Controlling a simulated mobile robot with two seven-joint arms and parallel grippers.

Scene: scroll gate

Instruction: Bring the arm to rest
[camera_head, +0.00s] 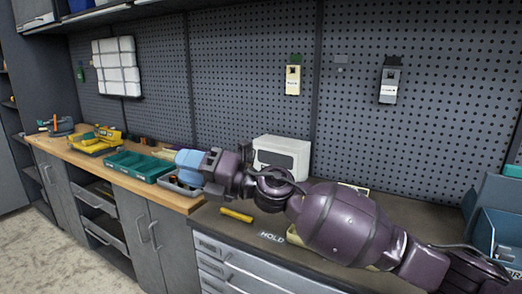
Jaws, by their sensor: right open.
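My right arm, in purple and black, comes in from the lower right and stretches left over the workbench (405,178). My right gripper (206,172) is at its far left end, above the bench near the join with the wooden top. It is open. A light blue thing (187,161) shows right at the fingertips; I cannot tell whether it touches them. My left gripper is not in view. The arm hides part of the dark bench top.
A white box (282,154) stands behind the arm by the pegboard (245,80). A green tray (140,165) and yellow tools (96,140) lie on the wooden top (65,152). A yellow piece (236,215) lies near the front edge. Blue bins (497,235) stand at right.

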